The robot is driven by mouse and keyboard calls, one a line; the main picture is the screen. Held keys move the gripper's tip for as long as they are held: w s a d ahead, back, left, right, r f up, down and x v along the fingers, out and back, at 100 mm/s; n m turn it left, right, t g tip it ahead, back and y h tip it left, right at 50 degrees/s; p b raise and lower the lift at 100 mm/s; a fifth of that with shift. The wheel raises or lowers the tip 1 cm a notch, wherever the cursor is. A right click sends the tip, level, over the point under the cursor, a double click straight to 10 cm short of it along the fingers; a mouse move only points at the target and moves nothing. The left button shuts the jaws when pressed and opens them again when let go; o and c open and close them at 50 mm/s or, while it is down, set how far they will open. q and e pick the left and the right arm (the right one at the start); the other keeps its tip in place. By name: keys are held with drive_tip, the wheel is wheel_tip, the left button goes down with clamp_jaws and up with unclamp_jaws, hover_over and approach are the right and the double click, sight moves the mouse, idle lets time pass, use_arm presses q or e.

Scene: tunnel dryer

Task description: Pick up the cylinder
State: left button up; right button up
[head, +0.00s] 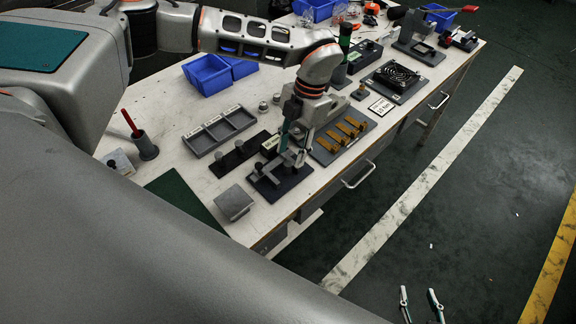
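My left gripper (293,155) points down over a dark fixture plate (291,182) with grey blocks near the bench's front edge. Its two fingers stand apart, and whether anything is between them is too small and covered to tell. No cylinder is clearly visible at the fingertips. Small round metal pieces that could be cylinders stand behind the gripper, one (263,106) left of another (277,98). My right gripper (422,303) is open and empty above the floor at the bottom right, away from the bench.
A grey compartment tray (190,143), a black base with pegs (222,166) and a grey block (234,203) lie left of the gripper. A plate with orange-brown clips (326,153) is close on its right. A fan unit (396,76) and blue bins (207,74) are farther back.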

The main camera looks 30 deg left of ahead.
sight(289, 163)
use_arm(q)
drive_tip(key=x, duration=0.3)
drive_tip(key=shift+f, duration=0.2)
clamp_jaws()
drive_tip(key=shift+r, duration=0.2)
